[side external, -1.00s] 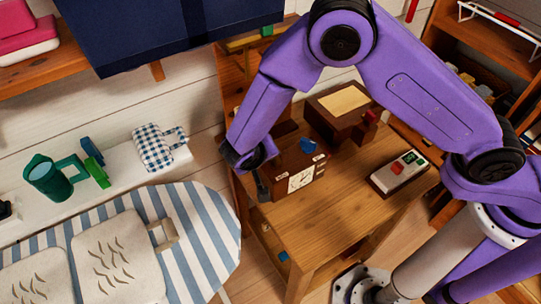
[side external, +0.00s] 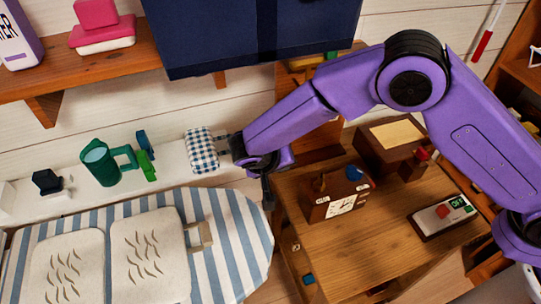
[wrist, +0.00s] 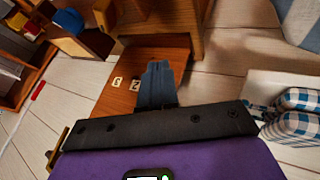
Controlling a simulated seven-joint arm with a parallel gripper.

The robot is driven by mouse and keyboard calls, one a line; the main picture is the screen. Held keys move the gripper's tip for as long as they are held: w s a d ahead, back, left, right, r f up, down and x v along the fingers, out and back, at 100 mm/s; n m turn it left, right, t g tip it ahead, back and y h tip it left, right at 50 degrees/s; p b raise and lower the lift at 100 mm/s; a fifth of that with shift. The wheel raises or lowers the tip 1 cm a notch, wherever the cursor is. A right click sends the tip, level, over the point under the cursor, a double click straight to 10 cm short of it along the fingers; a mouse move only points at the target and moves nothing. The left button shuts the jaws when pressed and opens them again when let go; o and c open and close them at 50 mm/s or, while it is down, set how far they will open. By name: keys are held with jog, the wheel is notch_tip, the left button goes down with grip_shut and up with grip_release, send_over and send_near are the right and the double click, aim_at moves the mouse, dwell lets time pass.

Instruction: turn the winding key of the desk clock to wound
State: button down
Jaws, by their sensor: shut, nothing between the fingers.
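The desk clock (side external: 342,206) is a dark brown box with a white face, standing upright on the wooden desk (side external: 375,250) in the side view. A small brown upright piece (side external: 318,184) stands on its top left; I cannot tell whether it is the winding key. A blue piece (side external: 354,173) shows at its top right, and small white labels sit on it. My gripper (side external: 267,196) points down to the left of the clock, apart from it, by the desk's left edge. In the wrist view my gripper (wrist: 158,68) has its blue-grey fingers together, with nothing between them.
A brown box with a pale top (side external: 397,131) stands behind the clock. A device with a red button (side external: 442,212) lies to the right. The striped ironing board (side external: 240,235) is close left of my gripper. A checked cloth item (side external: 202,150) sits on the white ledge.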

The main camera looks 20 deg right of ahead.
aim_at(321, 180)
jog(key=a+r, duration=0.2)
jog(key=r, duration=0.1)
jog(key=shift+s+a, duration=0.1)
jog(key=shift+a, duration=0.05)
jog(key=c, duration=1.1)
grip_release()
jog(key=shift+s+a+r, duration=0.1)
jog(key=shift+a+r, duration=0.05)
jog(key=shift+r, duration=0.3)
jog(key=s+d+r+m, duration=0.1)
jog(key=s+d+r+m+y, duration=0.1)
jog(key=r, duration=0.1)
jog(key=s+d+r, duration=0.1)
jog(key=s+r, duration=0.1)
jog(key=shift+d+m+y, duration=0.1)
jog(key=shift+m+y, duration=0.2)
jog(key=shift+m, duration=0.1)
jog(key=s+d+r+m+y, duration=0.2)
jog(key=s+d+r+m, duration=0.1)
jog(key=s+d, duration=0.15)
jog(key=shift+g, duration=0.5)
jog(key=x, duration=1.7)
jog(key=shift+s+d+f, duration=0.1)
jog(key=shift+s+f, duration=0.05)
jog(key=shift+s, duration=0.05)
grip_shut()
